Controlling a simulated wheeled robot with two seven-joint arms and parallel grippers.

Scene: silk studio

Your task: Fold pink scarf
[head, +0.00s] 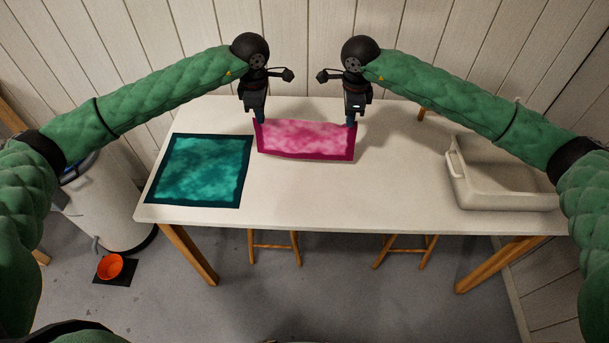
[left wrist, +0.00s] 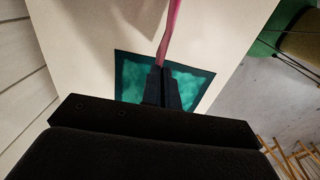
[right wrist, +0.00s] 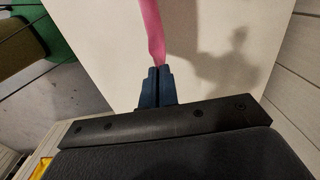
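The pink scarf (head: 306,141) hangs between my two grippers in the head view, with a darker magenta border along its edges. My left gripper (head: 259,121) is shut on its upper left corner, and my right gripper (head: 351,122) is shut on its upper right corner. In the left wrist view the scarf (left wrist: 170,35) runs up from the closed fingers (left wrist: 161,72). In the right wrist view the scarf (right wrist: 153,35) does the same from the closed fingers (right wrist: 158,72). Whether its lower edge touches the table is hard to tell.
A teal scarf with a dark border (head: 200,170) lies flat on the left of the white table (head: 400,190). A beige bin (head: 500,190) stands at the right end. The table between the pink scarf and the bin is clear. A wall stands close behind.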

